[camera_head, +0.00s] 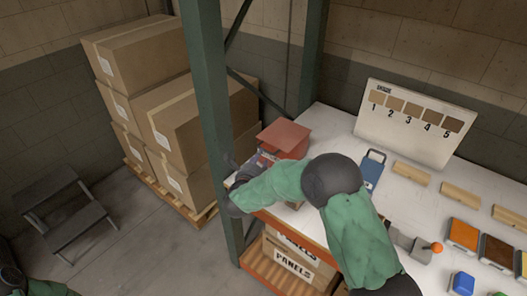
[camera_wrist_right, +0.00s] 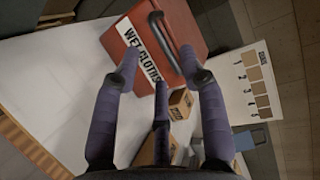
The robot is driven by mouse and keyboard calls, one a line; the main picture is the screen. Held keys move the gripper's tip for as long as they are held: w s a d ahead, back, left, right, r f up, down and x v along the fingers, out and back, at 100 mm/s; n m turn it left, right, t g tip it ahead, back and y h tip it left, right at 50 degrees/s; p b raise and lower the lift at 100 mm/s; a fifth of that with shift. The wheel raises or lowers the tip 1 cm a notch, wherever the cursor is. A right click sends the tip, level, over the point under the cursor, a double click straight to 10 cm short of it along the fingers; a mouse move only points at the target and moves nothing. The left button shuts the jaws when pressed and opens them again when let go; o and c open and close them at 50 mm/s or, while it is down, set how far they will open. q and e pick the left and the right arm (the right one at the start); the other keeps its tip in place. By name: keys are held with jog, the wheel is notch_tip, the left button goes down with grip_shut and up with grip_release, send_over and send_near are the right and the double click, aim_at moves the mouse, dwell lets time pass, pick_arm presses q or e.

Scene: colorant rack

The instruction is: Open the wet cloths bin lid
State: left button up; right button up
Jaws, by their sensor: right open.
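The wet cloths bin (camera_head: 285,137) is a red box at the back left end of the white table. In the right wrist view the bin (camera_wrist_right: 122,28) fills the upper middle, with a white "WET CLOTHS" label (camera_wrist_right: 141,54) and a dark bar handle (camera_wrist_right: 163,40). Its lid looks shut. My right gripper (camera_wrist_right: 165,70) is open and empty, its fingers spread in front of the label and handle. Whether a finger touches the bin I cannot tell. In the head view my right forearm reaches left, close by the bin.
A green rack post (camera_head: 208,100) stands just left of the bin. A sample board (camera_head: 412,120), a blue clipboard-like item (camera_head: 373,168), wooden blocks (camera_head: 460,194) and coloured containers (camera_head: 463,234) lie rightward. Boxes marked "PANELS" (camera_head: 293,262) sit below. Cartons (camera_head: 140,55) and a chair (camera_head: 62,212) stand left.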

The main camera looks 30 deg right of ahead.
jog(key=x, duration=0.7)
jog(key=shift+f+b, duration=0.1)
jog(key=shift+b, duration=0.25)
jog(key=shift+a, duration=0.1)
jog(key=shift+c, duration=0.3)
grip_shut()
